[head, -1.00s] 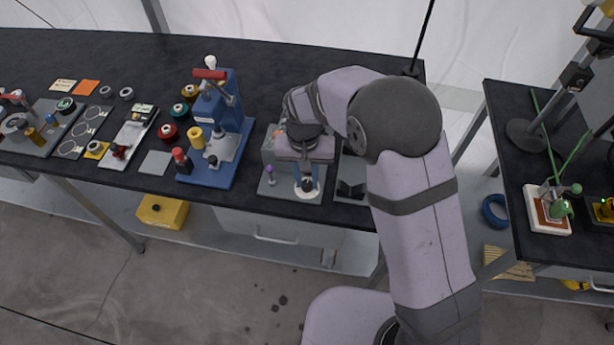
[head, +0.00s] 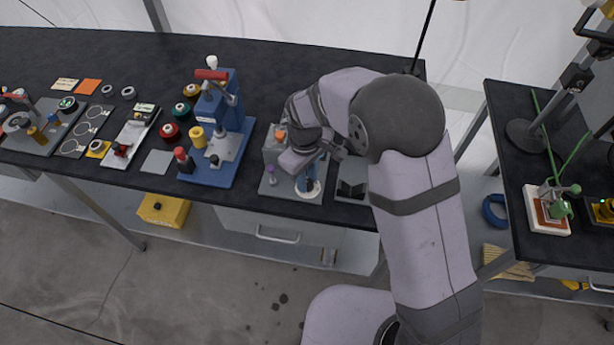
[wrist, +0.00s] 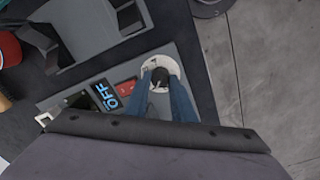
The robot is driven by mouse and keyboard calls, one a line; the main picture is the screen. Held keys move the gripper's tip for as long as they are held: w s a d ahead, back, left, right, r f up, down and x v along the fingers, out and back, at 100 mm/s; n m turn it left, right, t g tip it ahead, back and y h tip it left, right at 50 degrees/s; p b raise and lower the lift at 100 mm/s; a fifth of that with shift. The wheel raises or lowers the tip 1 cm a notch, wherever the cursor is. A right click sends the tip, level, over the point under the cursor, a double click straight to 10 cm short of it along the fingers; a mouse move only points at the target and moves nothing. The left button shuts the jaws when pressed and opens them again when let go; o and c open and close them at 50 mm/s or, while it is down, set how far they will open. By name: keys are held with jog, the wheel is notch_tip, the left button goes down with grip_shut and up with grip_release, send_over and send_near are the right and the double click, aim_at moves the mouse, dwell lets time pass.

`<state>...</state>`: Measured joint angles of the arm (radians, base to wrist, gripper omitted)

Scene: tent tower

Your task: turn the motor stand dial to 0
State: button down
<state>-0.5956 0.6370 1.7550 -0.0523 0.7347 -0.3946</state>
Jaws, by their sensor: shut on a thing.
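The motor stand (head: 270,187) is a grey unit at the bench's front edge, partly hidden behind my arm. Its dial is a black knob (wrist: 160,77) on a round white plate (wrist: 173,66); the white plate also shows in the head view (head: 313,194). A light mark shows on the knob, but the numbers around it are too small to read. My gripper (wrist: 160,84) has its blue fingers shut on the knob, one on either side. It also shows in the head view (head: 309,185).
A grey plate with dark V-shaped blocks (head: 352,189) stands close on the right of the stand. A blue press (head: 232,150) stands to its left, with several coloured spools nearby. The bench edge and open floor lie in front.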

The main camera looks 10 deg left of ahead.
jog(key=n, duration=0.4)
jog(key=shift+r+n, duration=0.1)
jog(key=shift+n, duration=2.1)
jog(key=c, duration=1.5)
grip_release()
jog(key=shift+s+r+b, duration=0.2)
jog(key=shift+r+b, duration=0.65)
jog(key=shift+r, duration=2.8)
